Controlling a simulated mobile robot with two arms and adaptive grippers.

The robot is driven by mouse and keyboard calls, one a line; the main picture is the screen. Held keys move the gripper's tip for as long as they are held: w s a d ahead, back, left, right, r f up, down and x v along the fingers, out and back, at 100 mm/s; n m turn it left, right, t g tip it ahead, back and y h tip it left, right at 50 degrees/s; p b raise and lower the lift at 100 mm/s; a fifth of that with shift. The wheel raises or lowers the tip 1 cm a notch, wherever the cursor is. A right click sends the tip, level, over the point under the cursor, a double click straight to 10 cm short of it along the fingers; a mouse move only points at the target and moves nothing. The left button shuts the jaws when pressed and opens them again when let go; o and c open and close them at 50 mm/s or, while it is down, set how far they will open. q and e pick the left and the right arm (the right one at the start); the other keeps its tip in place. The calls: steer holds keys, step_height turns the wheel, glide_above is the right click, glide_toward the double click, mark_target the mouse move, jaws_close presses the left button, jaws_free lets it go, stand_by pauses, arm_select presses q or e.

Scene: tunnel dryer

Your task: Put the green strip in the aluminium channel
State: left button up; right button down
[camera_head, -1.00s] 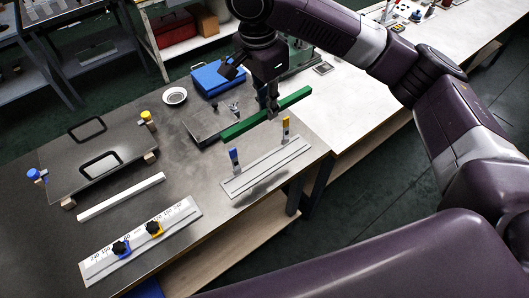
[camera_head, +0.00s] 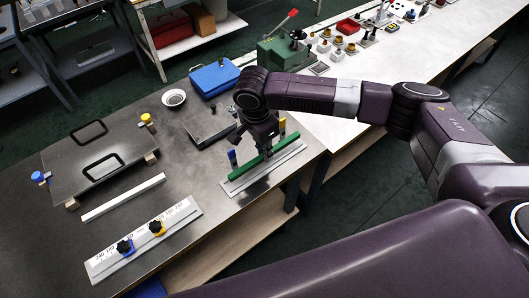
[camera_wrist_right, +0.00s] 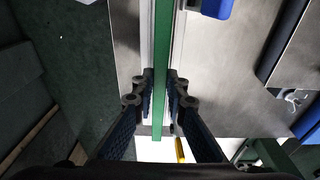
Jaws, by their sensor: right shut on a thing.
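The green strip (camera_head: 244,171) is a long thin bar, lined up lengthwise with the aluminium channel (camera_head: 291,158) and low over it. My right gripper (camera_head: 266,151) is shut on the strip near its middle, pointing down. In the right wrist view, the strip (camera_wrist_right: 162,45) runs between the two fingers (camera_wrist_right: 161,95), with the pale channel edges (camera_wrist_right: 147,35) showing on both sides. I cannot tell whether the strip touches the channel or sits inside it. A blue clip (camera_head: 232,158) and a yellow clip (camera_head: 283,127) stand upright by the channel. My left gripper is out of view.
A white bar (camera_head: 123,197) and a marked ruler plate (camera_head: 177,224) with blue and yellow clamps lie to the left. A handled metal plate (camera_head: 75,180), a white dish (camera_head: 173,98), a blue box (camera_head: 214,78) and a dark fixture plate (camera_head: 203,127) stand farther back.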

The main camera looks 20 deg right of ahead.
mark_target(261, 157)
steer(key=shift+f, duration=0.95)
steer(key=shift+f, duration=0.1)
steer(key=shift+f, duration=0.5)
steer(key=c, duration=1.9)
jaws_free()
steer(key=shift+c, duration=0.2)
steer(key=shift+r, duration=0.6)
step_height(261, 157, up, 12)
steer(key=a+b, duration=0.1)
steer(key=shift+s+a+b, duration=0.15)
steer(key=shift+s+b, duration=0.1)
steer(key=shift+b, duration=0.15)
steer(key=shift+f, duration=0.1)
